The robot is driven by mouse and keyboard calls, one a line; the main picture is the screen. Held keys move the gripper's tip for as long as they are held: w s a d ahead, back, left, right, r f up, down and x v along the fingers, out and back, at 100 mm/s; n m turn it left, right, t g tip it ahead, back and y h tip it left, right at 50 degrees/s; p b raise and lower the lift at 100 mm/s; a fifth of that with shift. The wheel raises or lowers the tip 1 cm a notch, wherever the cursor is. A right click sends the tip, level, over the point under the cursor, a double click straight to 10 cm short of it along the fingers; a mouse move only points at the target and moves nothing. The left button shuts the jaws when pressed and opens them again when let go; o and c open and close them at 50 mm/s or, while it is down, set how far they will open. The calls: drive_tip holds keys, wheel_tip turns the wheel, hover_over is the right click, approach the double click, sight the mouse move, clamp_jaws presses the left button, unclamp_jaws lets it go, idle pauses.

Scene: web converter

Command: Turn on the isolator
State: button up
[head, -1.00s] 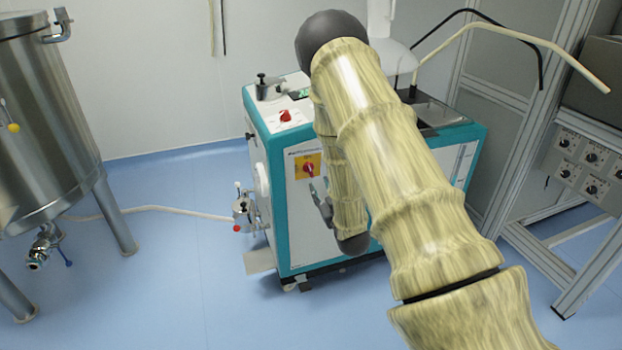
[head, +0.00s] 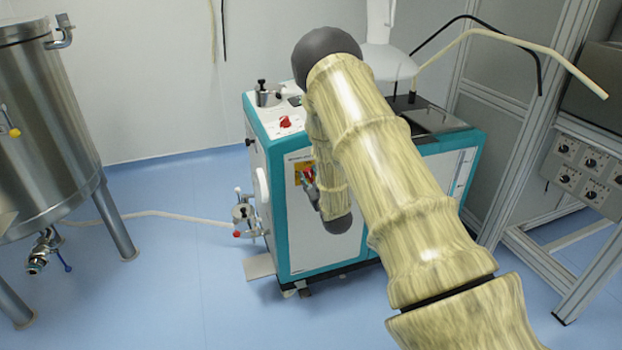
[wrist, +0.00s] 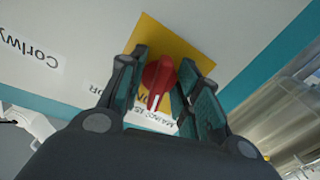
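The isolator is a red rotary knob (wrist: 157,80) on a yellow plate (wrist: 165,38) on the front panel of a white and teal machine. In the wrist view, the knob's white line points down towards my palm, and the partly covered label below reads upside down. My gripper (wrist: 165,76) is open, with one finger on each side of the knob. I cannot tell whether the fingers touch it. In the head view, my gripper (head: 311,184) is at the front panel and covers most of the knob; part of the yellow plate (head: 298,167) shows.
The machine (head: 290,240) has another red knob (head: 285,121) on top. A steel tank (head: 45,130) stands at left, with a hose running to a valve (head: 243,213). A metal frame (head: 590,270) with a dial panel stands at right. Blue floor in front is clear.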

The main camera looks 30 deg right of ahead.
clamp_jaws()
drive_tip(key=shift+m, duration=1.6)
unclamp_jaws()
